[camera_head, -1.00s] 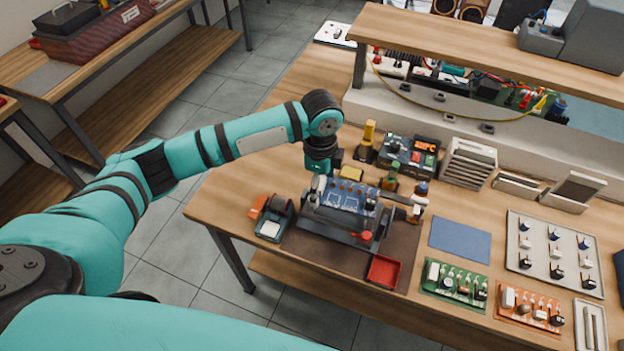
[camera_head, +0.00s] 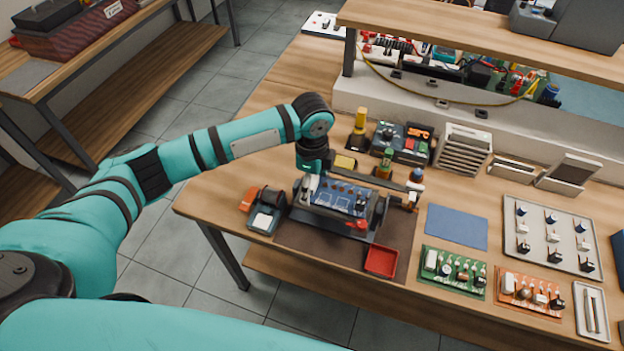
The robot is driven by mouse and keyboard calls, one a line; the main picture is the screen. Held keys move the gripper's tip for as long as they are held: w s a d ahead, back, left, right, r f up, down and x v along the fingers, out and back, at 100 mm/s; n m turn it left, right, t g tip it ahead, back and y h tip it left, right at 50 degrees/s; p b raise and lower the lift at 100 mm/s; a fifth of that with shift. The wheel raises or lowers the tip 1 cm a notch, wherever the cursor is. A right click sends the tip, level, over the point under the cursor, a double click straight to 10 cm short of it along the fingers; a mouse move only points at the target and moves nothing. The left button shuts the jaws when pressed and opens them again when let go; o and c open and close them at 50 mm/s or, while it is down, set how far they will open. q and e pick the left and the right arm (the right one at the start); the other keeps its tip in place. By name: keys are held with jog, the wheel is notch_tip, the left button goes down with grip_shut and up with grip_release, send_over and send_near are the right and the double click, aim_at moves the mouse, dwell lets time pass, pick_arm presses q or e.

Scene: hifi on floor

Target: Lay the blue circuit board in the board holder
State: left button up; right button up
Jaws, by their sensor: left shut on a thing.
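The blue circuit board (camera_head: 339,196) is at the board holder (camera_head: 326,219), a dark frame on a brown mat in the middle of the bench. The board lies roughly flat between the holder's side parts. I cannot tell whether it rests fully on them. My left gripper (camera_head: 308,188) reaches down at the board's left end and is shut on it. Its fingertips are small and partly hidden. My right gripper is not in view.
An orange and grey device (camera_head: 264,211) stands left of the holder, and a red tray (camera_head: 381,260) in front. A blue mat (camera_head: 457,227), green board (camera_head: 452,271) and orange board (camera_head: 529,291) lie to the right. A shelf (camera_head: 470,36) overhangs the back.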

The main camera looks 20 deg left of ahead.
pick_arm(q)
jog(key=shift+p, duration=0.9)
dwell(1.3)
dwell(0.5)
jog(key=shift+s+f+p, duration=0.1)
jog(key=shift+f+p, duration=0.05)
jog(key=shift+p, duration=0.2)
jog(key=shift+f, duration=0.1)
dwell(0.4)
jog(key=o, duration=1.1)
